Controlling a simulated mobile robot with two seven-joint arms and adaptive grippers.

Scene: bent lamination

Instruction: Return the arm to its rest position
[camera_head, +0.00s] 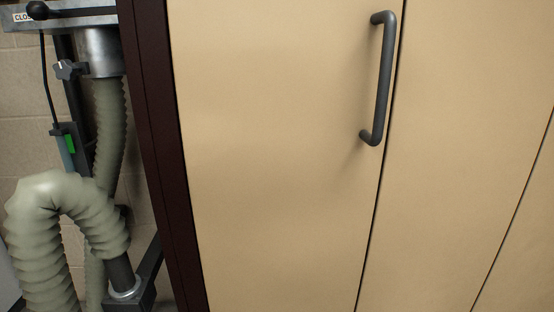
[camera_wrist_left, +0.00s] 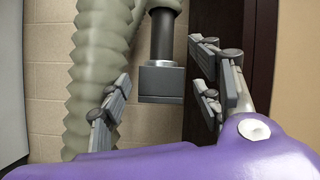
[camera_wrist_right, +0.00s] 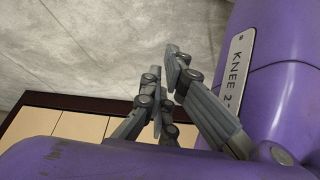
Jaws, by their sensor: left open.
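My left gripper (camera_wrist_left: 160,98) shows in the left wrist view with its two grey fingers spread wide apart. Nothing is between the fingertips; a grey square block on a dark post stands behind the gap. My right gripper (camera_wrist_right: 165,68) shows in the right wrist view. Its fingers are close together and seen at a slant, so I cannot tell whether they meet. No object shows in it. Neither arm shows in the head view.
A beige cabinet (camera_head: 270,170) with a dark handle (camera_head: 383,80) and dark side frame (camera_head: 165,150) fills the head view. A ribbed hose (camera_head: 60,200) and a machine stand left of it; the hose (camera_wrist_left: 90,80) also shows close to my left gripper.

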